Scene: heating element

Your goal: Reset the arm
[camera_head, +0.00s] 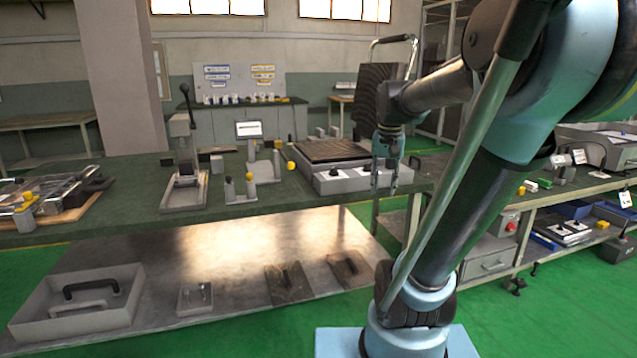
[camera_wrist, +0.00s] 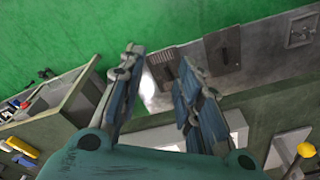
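My gripper (camera_head: 385,178) hangs pointing down in front of the right part of the green workbench (camera_head: 310,198), at the front right of the heating plate unit (camera_head: 345,178). In the wrist view, the two fingers of my gripper (camera_wrist: 160,85) stand apart with a clear gap between them. Nothing is held between them. The heating plate unit has a dark flat top, a raised dark lid with a handle (camera_head: 376,95) and a grey front with knobs. My arm rises from its base at the lower right and bends over to the bench.
A lever press (camera_head: 186,165) and small yellow-knobbed fixtures (camera_head: 250,180) stand on the bench. The lower shelf (camera_head: 235,250) holds a grey tray (camera_head: 80,300) and flat plates. A second bench (camera_head: 560,195) stands at the right. Green floor lies in front.

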